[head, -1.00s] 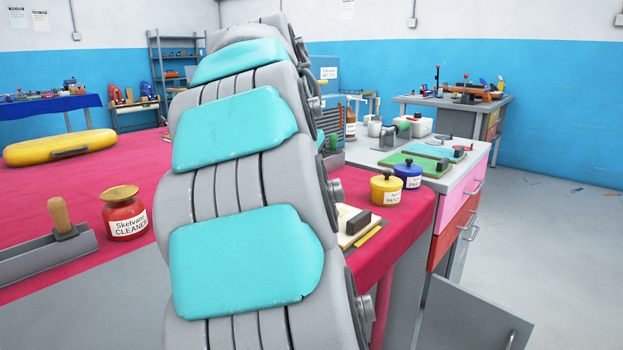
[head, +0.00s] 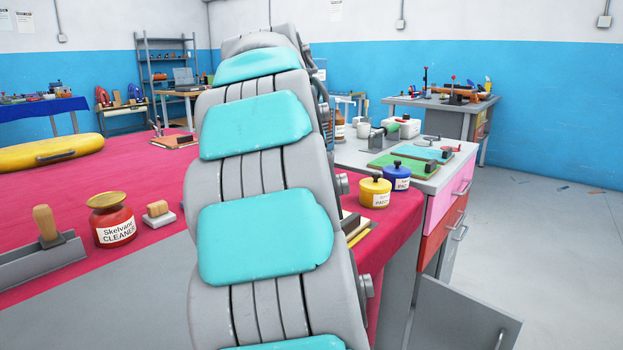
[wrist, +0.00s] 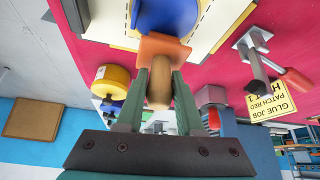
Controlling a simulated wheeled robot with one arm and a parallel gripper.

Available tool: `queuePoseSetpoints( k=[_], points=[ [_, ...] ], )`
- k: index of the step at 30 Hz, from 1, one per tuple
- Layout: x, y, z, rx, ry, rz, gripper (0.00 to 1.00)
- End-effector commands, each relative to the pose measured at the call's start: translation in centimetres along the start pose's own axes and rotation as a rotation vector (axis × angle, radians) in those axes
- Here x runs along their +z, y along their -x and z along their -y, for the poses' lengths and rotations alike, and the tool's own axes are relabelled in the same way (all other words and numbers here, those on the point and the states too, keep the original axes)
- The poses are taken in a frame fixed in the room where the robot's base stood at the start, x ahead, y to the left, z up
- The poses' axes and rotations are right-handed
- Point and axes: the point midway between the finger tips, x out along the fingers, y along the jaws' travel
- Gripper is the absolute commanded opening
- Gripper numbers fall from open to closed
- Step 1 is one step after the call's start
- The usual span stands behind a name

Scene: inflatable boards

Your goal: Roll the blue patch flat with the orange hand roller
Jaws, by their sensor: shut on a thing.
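My gripper (wrist: 160,84) is shut on the wooden handle, with one green finger on each side. The blue patch (wrist: 203,12) shows at the top of the wrist view, on a pale sheet with a dashed outline (wrist: 228,14). The roller is at the patch and overlaps it in the picture; I cannot tell whether they touch. In the head view, my arm hides the gripper, roller and patch.
On the red-covered table (head: 130,185) stand a red cleaner jar (head: 113,222), a wooden-topped block (head: 158,213), a yellow pot (head: 375,192) and a blue pot (head: 397,177). A yellow sign (wrist: 270,100) stands near the work. An open cabinet door (head: 460,318) juts out at right.

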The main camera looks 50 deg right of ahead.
Motion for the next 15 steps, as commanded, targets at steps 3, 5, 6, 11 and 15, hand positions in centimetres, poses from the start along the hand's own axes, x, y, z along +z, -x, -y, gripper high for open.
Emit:
queuePoseSetpoints(
  k=[3, 5, 6, 11, 15],
  points=[
    [-0.1, 0.0, 0.0, 0.000, 0.000, -0.001, 0.00],
    [-0.1, 0.0, 0.0, 0.000, 0.000, -0.001, 0.00],
    [-0.1, 0.0, 0.0, 0.000, 0.000, -0.001, 0.00],
    [-0.4, 0.5, 0.0, 0.000, 0.001, -0.002, 0.00],
    [-1.1, 1.7, 0.1, -0.003, 0.001, -0.006, 0.00]
  ],
)
